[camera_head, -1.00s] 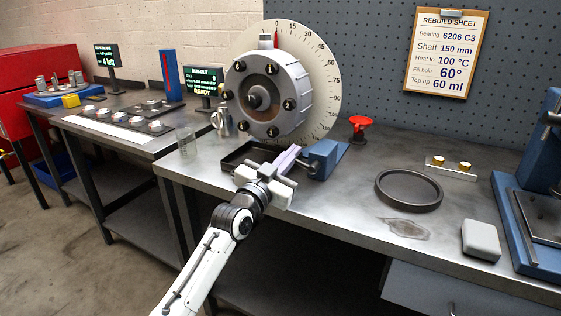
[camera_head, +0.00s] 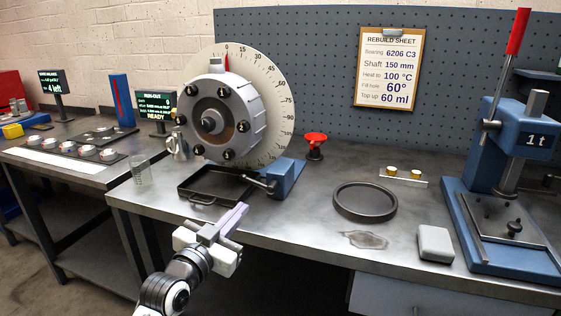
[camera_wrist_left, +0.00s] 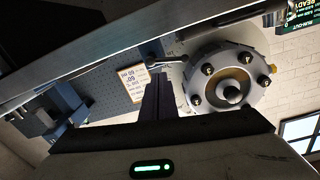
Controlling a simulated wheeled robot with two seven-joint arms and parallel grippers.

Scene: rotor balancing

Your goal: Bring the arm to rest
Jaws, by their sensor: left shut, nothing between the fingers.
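My left gripper (camera_head: 233,220) is in the lower middle of the head view, in front of the bench's front edge. Its fingers are together with nothing between them, and it touches nothing that I can see. In the left wrist view its fingers (camera_wrist_left: 157,92) also show side by side. The grey rotor (camera_head: 215,120) with its dark bolts stands on the bench behind it, before a round degree dial (camera_head: 272,100). The rotor also shows in the left wrist view (camera_wrist_left: 228,80). My right gripper is in neither view.
A black tray (camera_head: 185,200) and a blue block (camera_head: 285,180) sit under the rotor. The floor left of my arm is clear.

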